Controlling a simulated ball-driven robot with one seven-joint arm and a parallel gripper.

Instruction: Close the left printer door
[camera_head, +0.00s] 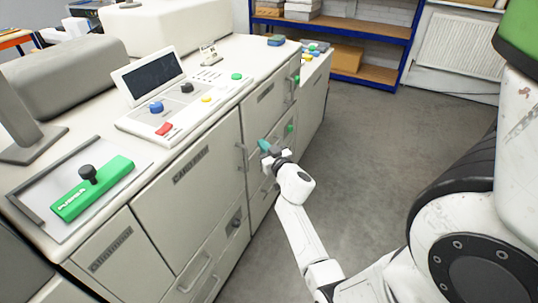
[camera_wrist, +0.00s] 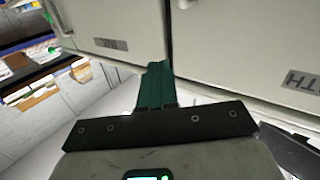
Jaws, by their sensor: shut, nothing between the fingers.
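The printer (camera_head: 215,65) is a long off-white cabinet with labelled front panels. The left door (camera_head: 185,205) is the wide front panel with a dark label, and a vertical handle (camera_head: 241,157) shows near its right edge. It looks flush or nearly flush with the front; I cannot tell whether a small gap remains. My gripper (camera_head: 266,147) is in front of the panel right of that handle, its teal fingers together and empty. In the wrist view the shut fingers (camera_wrist: 156,83) point at the printer front near a dark vertical seam between two panels. Contact is unclear.
A control panel with a screen (camera_head: 150,72) and a green-handled plate (camera_head: 90,190) are on the printer top. A lower handle (camera_head: 197,273) sticks out at the front. Grey floor (camera_head: 375,130) is clear to the right. A blue shelf (camera_head: 345,60) stands at the back.

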